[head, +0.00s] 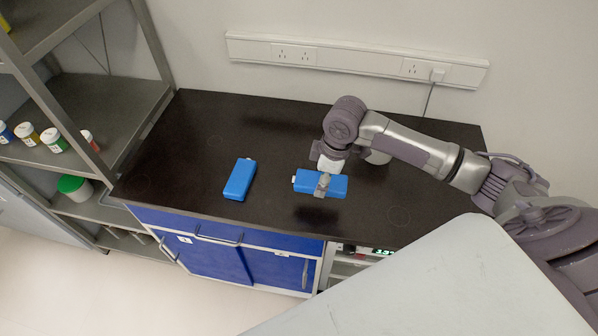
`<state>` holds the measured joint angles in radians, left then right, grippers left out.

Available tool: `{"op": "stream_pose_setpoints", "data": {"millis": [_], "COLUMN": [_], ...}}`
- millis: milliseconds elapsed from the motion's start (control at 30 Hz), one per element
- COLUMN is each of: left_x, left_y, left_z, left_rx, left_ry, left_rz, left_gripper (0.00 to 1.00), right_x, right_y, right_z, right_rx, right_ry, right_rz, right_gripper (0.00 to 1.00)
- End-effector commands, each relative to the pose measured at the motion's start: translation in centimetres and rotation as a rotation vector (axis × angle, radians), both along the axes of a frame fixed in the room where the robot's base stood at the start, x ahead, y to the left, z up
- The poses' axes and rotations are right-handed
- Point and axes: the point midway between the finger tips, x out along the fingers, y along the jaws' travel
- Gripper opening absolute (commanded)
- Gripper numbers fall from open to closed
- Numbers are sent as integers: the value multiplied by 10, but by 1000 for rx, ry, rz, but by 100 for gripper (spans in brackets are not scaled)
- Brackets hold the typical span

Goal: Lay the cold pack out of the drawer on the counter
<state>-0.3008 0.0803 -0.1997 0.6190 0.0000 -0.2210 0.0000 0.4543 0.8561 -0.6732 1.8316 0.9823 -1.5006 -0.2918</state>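A blue cold pack (306,181) with a white cap at its left end is in my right gripper (322,186). The gripper is shut around its middle, and a dark shadow on the counter below suggests the pack is held above the surface. A second blue pack (240,180) lies on the black counter (185,150) to the left, apart from the held one. The blue drawer front (270,239) under the counter looks closed. My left gripper is not in view.
A grey shelf (110,95) with several small jars stands at the left. A socket strip (350,60) runs along the wall. The counter's left and front middle are clear.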

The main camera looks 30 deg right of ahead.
Motion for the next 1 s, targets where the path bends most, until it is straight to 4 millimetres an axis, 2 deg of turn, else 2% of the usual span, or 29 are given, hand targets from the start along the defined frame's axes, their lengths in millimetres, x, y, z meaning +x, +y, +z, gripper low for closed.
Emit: {"op": "stream_pose_setpoints", "data": {"millis": [100, 300, 433, 600, 700, 1000], "left_x": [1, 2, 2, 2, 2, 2], "left_y": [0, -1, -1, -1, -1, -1], "left_z": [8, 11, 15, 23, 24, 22], "left_rx": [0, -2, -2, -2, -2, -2], "left_ry": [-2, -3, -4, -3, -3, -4], "left_rz": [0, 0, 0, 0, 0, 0], "left_gripper": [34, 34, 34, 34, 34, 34], "right_x": [25, 47, 49, 48, 49, 49], "right_y": [9, 15, 15, 15, 15, 15], "right_z": [-12, -28, -37, -61, -69, -72], "right_rx": [2, -1, -2, -2, -2, -2], "right_ry": [0, -1, 1, 3, 0, -1], "right_rz": [-2, 0, 0, -1, 0, 0], "right_gripper": [18, 18, 18, 18, 18, 18]}}
